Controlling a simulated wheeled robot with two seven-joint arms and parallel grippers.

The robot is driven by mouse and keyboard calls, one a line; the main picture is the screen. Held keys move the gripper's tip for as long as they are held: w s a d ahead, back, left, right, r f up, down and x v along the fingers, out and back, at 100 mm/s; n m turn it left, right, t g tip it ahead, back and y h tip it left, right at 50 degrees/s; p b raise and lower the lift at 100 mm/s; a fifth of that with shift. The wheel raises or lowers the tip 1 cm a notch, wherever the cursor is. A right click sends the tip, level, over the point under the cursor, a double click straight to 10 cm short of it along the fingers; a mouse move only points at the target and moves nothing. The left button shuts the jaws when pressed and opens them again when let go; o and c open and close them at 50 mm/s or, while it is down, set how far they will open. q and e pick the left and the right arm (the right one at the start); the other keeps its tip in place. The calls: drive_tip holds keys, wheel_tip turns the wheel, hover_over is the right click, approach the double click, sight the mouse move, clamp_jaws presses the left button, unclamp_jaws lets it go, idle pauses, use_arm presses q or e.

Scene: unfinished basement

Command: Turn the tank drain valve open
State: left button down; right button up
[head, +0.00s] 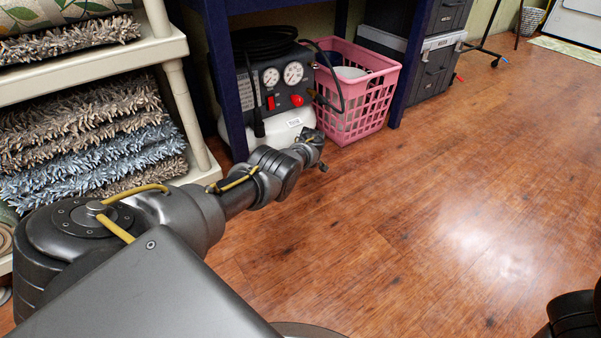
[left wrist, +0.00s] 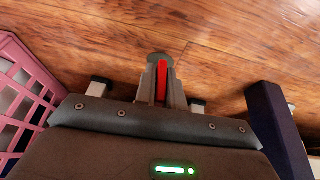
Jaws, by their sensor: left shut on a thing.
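The air compressor (head: 285,90) has a white tank (head: 292,132) low down and stands under the blue bench. My left arm reaches to the tank's lower front, with my left gripper (head: 316,160) near the floor. In the left wrist view my left gripper (left wrist: 161,88) is shut on a narrow red lever (left wrist: 162,80), the drain valve's handle, which lies between the two grey fingers. In the head view the valve is hidden by the gripper. My right gripper is not in view; only a dark part of my right arm shows at the bottom right corner.
A pink basket (head: 353,105) stands close to the right of the compressor. A blue bench leg (head: 226,90) stands at its left; it also shows in the left wrist view (left wrist: 277,130). A shelf with rugs (head: 85,140) is at the left. The wooden floor to the right is clear.

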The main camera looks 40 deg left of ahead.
use_arm(q)
drive_tip(key=shift+f+g+b, duration=0.15)
drive_tip(key=shift+g+b, duration=0.15)
drive_tip(key=shift+b, duration=0.1)
drive_tip(key=c, duration=1.6)
unclamp_jaws()
drive_tip(key=shift+o, duration=0.4)
drive_tip(key=shift+r, duration=0.2)
